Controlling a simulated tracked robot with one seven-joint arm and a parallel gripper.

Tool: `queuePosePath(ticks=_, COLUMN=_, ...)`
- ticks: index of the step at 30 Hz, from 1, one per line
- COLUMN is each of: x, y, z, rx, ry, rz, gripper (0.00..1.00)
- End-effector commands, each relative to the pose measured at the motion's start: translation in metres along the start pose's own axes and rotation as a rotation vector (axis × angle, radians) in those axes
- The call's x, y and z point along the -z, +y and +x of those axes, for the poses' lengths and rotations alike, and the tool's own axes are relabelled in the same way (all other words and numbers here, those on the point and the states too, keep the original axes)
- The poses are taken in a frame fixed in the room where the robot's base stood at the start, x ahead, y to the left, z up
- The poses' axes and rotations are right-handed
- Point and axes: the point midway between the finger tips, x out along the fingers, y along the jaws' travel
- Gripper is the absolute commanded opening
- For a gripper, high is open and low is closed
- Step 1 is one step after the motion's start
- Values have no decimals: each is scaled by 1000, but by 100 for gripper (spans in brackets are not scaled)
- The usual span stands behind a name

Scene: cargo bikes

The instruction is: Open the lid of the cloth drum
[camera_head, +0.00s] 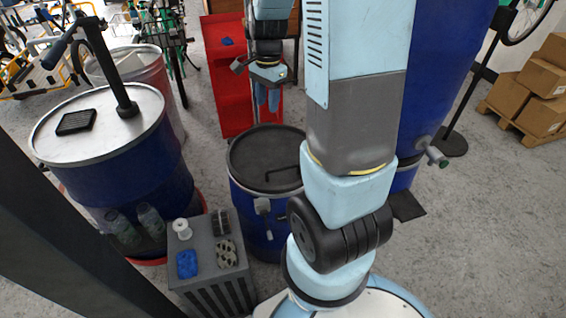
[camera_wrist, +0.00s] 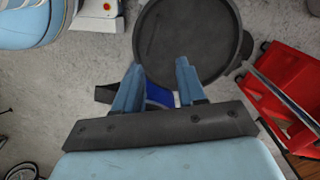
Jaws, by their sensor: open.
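A small blue drum (camera_head: 240,205), which looks like the cloth drum, stands on the floor in the middle of the head view. Its round black lid (camera_head: 252,155) lies flat on top and covers the opening. A thin dark handle (camera_head: 285,170) shows at the lid's right side, partly behind my arm, and a pale fitting (camera_head: 262,206) is on the drum's front. My gripper (camera_head: 267,98) is open and empty, pointing down above the lid's far side. In the wrist view the fingers (camera_wrist: 156,82) overlap the edge of the black lid (camera_wrist: 188,35), apparently without touching it.
A grey crate (camera_head: 205,270) with spools and small items stands front left. A larger blue drum (camera_head: 130,175) with a pale lid stands left, and a tall blue drum (camera_head: 435,70) stands right. A red shelf unit (camera_head: 228,75) is behind.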

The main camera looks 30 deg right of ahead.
Motion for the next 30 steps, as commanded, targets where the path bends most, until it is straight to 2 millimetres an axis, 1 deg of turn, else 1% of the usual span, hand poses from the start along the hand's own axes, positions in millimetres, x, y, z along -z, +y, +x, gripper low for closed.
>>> queuePosePath(ticks=1, x=6, y=-2, z=12, rx=-20, ry=-6, rz=43, gripper=40)
queuePosePath(ticks=10, x=36, y=-4, z=74, rx=-118, ry=-20, rz=309, gripper=40)
queuePosePath(ticks=15, x=50, y=-1, z=107, rx=-168, ry=-16, rz=439, gripper=40)
queuePosePath(ticks=18, x=55, y=0, z=119, rx=-188, ry=-12, rz=492, gripper=40)
queuePosePath(ticks=21, x=59, y=1, z=127, rx=-199, ry=-9, rz=524, gripper=40)
queuePosePath(ticks=26, x=60, y=3, z=135, rx=-204, ry=-8, rz=540, gripper=40)
queuePosePath(ticks=30, x=59, y=7, z=150, rx=-206, ry=-9, rz=541, gripper=40)
